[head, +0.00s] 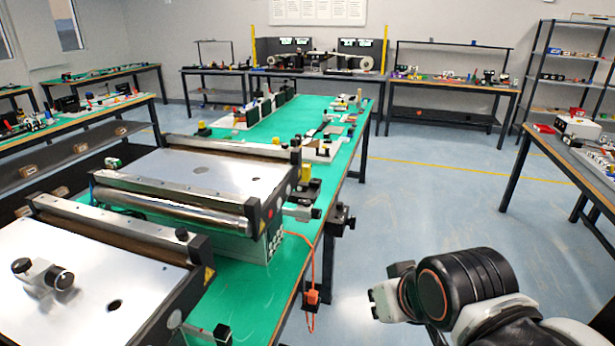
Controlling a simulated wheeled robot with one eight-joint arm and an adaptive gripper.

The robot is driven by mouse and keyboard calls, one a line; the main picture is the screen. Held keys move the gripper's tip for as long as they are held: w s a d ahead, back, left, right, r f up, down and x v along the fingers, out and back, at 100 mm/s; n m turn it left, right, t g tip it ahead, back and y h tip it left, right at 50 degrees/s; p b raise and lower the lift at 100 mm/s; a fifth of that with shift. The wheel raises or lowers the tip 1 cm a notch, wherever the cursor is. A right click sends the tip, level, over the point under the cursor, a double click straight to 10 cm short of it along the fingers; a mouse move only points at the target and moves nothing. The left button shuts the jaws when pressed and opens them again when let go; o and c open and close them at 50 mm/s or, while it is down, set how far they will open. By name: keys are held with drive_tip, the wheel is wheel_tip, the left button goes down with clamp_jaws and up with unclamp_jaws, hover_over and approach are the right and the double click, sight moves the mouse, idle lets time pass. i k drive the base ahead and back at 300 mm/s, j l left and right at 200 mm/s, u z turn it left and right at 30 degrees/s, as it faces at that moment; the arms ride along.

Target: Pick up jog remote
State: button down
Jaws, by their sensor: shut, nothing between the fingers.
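A small orange-red handheld unit (312,297), which looks like the jog remote, hangs on an orange cord at the right edge of the green-topped table (254,311). The cord runs up to the side of the nearer conveyor equipment. My gripper (374,302) is at the lower right, over the floor, to the right of the remote and apart from it. It is shut and holds nothing. My wrist and arm hide part of it.
Mini conveyors with metal rollers (170,203) and flat plates (80,275) fill the near table. A black clamp-like part (340,218) sticks out from the table's right side. Blue floor (440,200) lies open to the right, with another bench (560,155) beyond.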

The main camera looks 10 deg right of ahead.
sight(306, 172)
drive_tip(key=i+l+z, duration=0.15)
drive_tip(key=i, duration=0.6)
drive_tip(key=i+l+z, duration=0.1)
drive_tip(key=i, duration=0.65)
